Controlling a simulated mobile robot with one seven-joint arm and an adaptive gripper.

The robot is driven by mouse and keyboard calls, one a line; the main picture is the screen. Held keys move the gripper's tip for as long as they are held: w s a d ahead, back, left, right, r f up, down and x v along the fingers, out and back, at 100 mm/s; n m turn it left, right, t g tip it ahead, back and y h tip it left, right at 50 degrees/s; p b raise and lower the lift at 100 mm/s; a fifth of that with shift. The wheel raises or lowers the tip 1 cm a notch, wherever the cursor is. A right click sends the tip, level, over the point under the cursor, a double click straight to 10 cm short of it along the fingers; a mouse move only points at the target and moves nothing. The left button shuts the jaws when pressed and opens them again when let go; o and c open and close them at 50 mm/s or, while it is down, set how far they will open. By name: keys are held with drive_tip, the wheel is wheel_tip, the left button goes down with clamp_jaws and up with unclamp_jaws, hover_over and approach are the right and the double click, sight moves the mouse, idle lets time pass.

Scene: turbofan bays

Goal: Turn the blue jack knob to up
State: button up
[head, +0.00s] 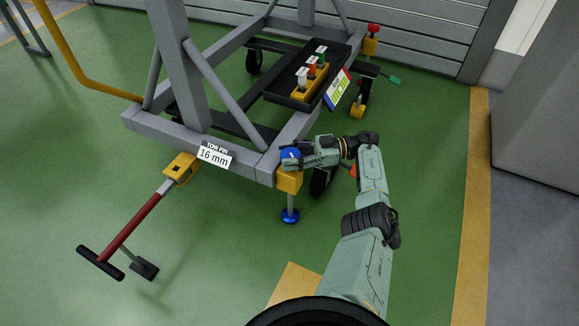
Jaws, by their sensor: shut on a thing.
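The blue jack knob (290,154) sits on top of a yellow jack block (289,181) at the near corner of the grey stand frame. Below the block a rod runs down to a blue foot (290,216) at the floor. My gripper (291,162) reaches in from the right and is shut on the blue knob. The fingers cover part of the knob, so its pointing direction is hard to read.
A tow bar with a red shaft (131,226) extends left from the frame. A black tray (290,98) with several small coloured items sits on the frame. A caster wheel (322,181) stands behind the jack.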

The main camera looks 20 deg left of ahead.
sight(289, 153)
drive_tip(key=shift+s+n+g+h+b, duration=0.1)
drive_tip(key=shift+n+g+h+b, duration=0.2)
drive_tip(key=shift+n+g+b, duration=0.6)
drive_tip(key=shift+m, duration=0.4)
drive_tip(key=o, duration=1.2)
wheel_tip(289, 153, up, 10)
drive_tip(key=shift+r, duration=0.1)
